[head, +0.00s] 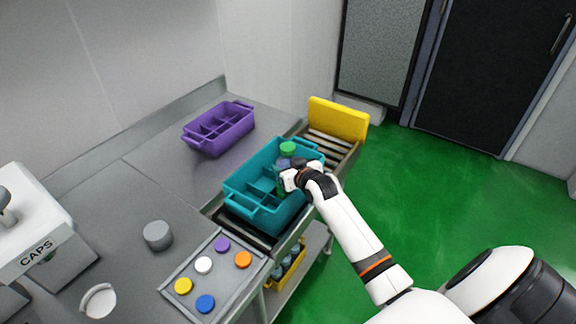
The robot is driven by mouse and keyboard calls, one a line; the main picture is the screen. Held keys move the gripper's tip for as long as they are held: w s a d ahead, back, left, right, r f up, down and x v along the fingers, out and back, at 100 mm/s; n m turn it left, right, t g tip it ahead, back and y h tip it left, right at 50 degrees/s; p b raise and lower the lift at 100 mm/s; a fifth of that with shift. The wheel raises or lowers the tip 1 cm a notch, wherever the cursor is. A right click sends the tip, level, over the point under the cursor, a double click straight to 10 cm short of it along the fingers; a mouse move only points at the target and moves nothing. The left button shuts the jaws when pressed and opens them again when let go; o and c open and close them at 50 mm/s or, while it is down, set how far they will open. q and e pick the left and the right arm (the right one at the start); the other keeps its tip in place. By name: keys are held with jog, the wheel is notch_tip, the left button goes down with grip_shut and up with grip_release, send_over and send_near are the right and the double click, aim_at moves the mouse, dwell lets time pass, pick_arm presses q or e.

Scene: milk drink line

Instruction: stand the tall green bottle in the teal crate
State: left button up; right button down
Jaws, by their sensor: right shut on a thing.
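The teal crate (236,201) stands on the roller conveyor and is divided into compartments. The tall green bottle shows its green cap (288,147) above my right gripper, and part of its body shows just below the cap. It looks upright, within the crate's outline on the far right side. My right gripper (288,178) reaches over the crate's right wall and is shut on the bottle. The fingers and wrist hide much of the bottle, and I cannot tell whether its base touches the crate floor. My left gripper is not in view.
A purple divided crate (217,130) stands on the steel counter behind. A yellow stop plate (338,119) closes the conveyor's far end. In front lie a tray of coloured caps (215,270), a grey cylinder (158,236) and the CAPS machine (38,250). A yellow crate (290,270) sits below.

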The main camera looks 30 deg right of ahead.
jog(key=shift+c, duration=1.9)
grip_release()
jog(key=shift+s+r, duration=0.1)
jog(key=b+v, duration=0.1)
jog(key=v, duration=1.1)
jog(key=shift+b, duration=0.3)
